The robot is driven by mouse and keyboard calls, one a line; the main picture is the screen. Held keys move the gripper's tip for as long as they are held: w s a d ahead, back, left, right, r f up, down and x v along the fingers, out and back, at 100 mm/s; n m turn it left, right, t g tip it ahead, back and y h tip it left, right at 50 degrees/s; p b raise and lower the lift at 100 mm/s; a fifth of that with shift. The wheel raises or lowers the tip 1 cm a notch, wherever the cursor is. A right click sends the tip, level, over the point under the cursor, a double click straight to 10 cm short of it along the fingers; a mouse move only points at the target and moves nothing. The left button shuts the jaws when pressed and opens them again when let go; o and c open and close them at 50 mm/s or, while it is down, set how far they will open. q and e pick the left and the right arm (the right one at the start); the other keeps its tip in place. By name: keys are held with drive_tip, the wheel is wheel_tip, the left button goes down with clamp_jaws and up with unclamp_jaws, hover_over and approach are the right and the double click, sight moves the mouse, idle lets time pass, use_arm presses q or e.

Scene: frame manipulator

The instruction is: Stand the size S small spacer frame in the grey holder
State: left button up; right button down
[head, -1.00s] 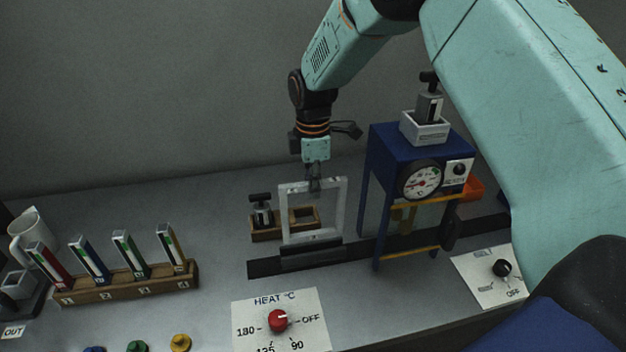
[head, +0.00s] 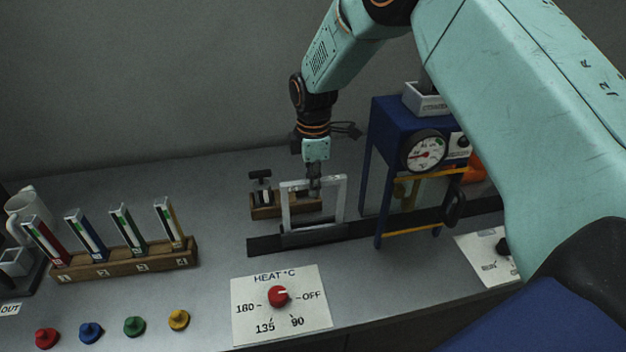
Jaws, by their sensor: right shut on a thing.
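The pale grey square spacer frame (head: 285,208) stands upright over the black rail. My right gripper (head: 314,186) is shut on its top bar from above. The frame's lower edge meets the dark grey holder (head: 313,239) on the rail. I cannot tell whether it is fully seated in the slot. Any size letter on the frame is too small to read. My left gripper is not in view.
A blue press stand with a gauge (head: 424,151) is close to the right of the frame. A wooden block with a dark-handled stamp (head: 261,190) lies behind it. A wooden rack (head: 130,262) is at left. A HEAT dial panel (head: 281,318) is in front.

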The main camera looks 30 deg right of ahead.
drive_tip(key=shift+w+d+f, duration=0.1)
drive_tip(key=shift+d, duration=0.05)
drive_tip(key=shift+w+f, duration=0.2)
drive_tip(key=shift+s, duration=0.25)
drive_tip(key=shift+f, duration=0.1)
drive_tip(key=c, duration=1.7)
unclamp_jaws()
drive_tip(key=o, duration=0.4)
